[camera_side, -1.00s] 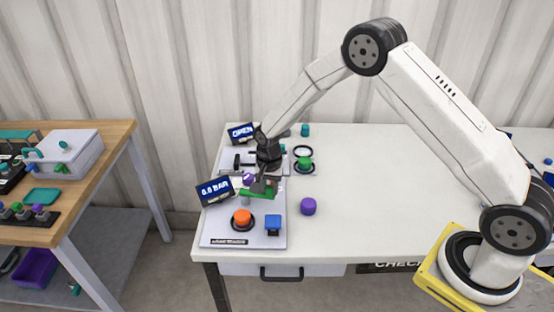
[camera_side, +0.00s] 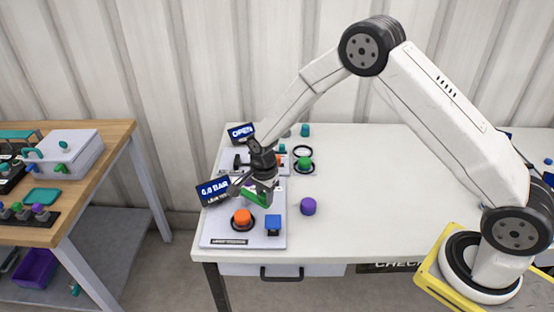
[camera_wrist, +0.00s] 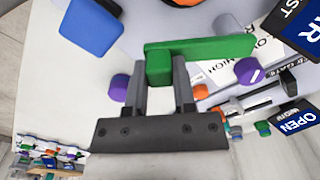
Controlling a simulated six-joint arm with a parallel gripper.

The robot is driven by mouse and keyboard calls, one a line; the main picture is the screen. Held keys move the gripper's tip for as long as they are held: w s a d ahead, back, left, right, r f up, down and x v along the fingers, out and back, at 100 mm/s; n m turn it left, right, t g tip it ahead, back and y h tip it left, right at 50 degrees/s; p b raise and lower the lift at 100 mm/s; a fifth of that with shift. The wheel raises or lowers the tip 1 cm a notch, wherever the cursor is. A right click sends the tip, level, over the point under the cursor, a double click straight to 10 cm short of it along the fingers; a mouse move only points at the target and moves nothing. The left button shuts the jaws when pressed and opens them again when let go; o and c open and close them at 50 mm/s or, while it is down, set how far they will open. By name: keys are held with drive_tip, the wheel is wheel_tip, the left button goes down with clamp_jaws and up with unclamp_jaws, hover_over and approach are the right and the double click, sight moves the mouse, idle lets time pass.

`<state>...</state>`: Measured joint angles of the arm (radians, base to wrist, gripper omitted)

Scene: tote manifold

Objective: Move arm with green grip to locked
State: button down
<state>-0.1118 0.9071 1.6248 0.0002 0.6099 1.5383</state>
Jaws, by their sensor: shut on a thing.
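The arm with the green grip shows as a long green bar (camera_wrist: 215,48) with a green grip block (camera_wrist: 158,68) at one end in the wrist view. My gripper (camera_wrist: 160,80) is shut on the green grip block, one dark finger on each side. In the side view my gripper (camera_side: 264,196) is low over the near panel (camera_side: 215,235), and part of the green arm (camera_side: 250,198) shows beside it. The arm's pivot and any locked mark cannot be made out. A tilted screen (camera_side: 212,190) by the panel appears to read 4.0 BAR with a smaller line below.
On the near panel are an orange knob (camera_side: 241,217) and a blue button (camera_side: 273,224). A purple cylinder (camera_side: 308,206) stands right of it. A screen reading OPEN (camera_side: 240,132) and a green knob (camera_side: 305,163) are farther back. The table's right middle is clear.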

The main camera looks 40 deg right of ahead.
sight(255, 221)
drive_tip(key=a+m, duration=0.2)
drive_tip(key=shift+m, duration=0.4)
drive_tip(key=a+m, duration=0.1)
drive_tip(key=m, duration=0.1)
drive_tip(key=shift+w+a+m, duration=0.15)
drive_tip(key=shift+a+m, duration=0.15)
drive_tip(key=shift+a, duration=0.05)
drive_tip(key=m, duration=0.1)
drive_tip(key=a+m, duration=0.1)
drive_tip(key=shift+w+a+m, duration=0.25)
drive_tip(key=shift+w+m, duration=0.05)
drive_tip(key=shift+w, duration=0.05)
drive_tip(key=shift+w+a+m, duration=0.25)
drive_tip(key=shift+a+m, duration=0.1)
drive_tip(key=shift+m, duration=0.3)
drive_tip(key=shift+w+a+m, duration=0.25)
drive_tip(key=shift+a+m, duration=0.1)
drive_tip(key=shift+m, duration=0.3)
drive_tip(key=shift+c, duration=2.2)
unclamp_jaws()
wheel_tip(255, 221, up, 8)
